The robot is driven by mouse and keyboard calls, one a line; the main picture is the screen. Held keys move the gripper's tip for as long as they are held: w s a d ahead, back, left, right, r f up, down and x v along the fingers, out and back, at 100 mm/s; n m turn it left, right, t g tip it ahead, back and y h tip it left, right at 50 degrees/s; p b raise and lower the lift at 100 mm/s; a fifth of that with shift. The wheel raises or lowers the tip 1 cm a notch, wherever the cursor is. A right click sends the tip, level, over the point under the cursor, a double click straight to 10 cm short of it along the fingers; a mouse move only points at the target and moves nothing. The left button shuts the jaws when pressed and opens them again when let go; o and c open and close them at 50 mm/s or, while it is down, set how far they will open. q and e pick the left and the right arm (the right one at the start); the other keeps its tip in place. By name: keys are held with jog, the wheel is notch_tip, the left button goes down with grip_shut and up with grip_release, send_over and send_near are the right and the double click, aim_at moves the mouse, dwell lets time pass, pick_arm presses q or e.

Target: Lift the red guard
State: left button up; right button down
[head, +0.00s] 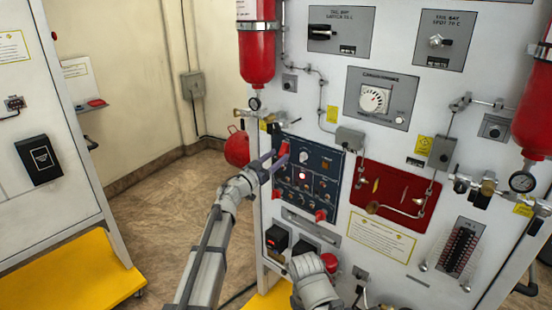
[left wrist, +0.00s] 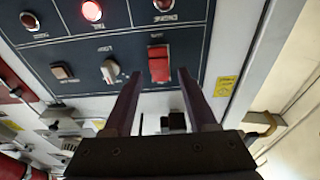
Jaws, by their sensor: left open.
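The red guard (head: 284,148) is at the upper left of the dark blue switch panel (head: 325,160). In the left wrist view the red guard (left wrist: 159,65) looks like a small red block, between and just beyond my fingertips. My left gripper (head: 274,158) reaches it from the left in the head view. In the left wrist view my left gripper (left wrist: 160,76) is open, its two fingers apart on either side of the guard. I cannot tell whether either finger touches it.
Floor (head: 150,215) is clear on the left.

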pick_arm(q)
jog(key=b+v, duration=0.1)
jog(key=v, duration=0.6)
jog(key=shift+s+a, duration=0.2)
jog(key=shift+s, duration=0.1)
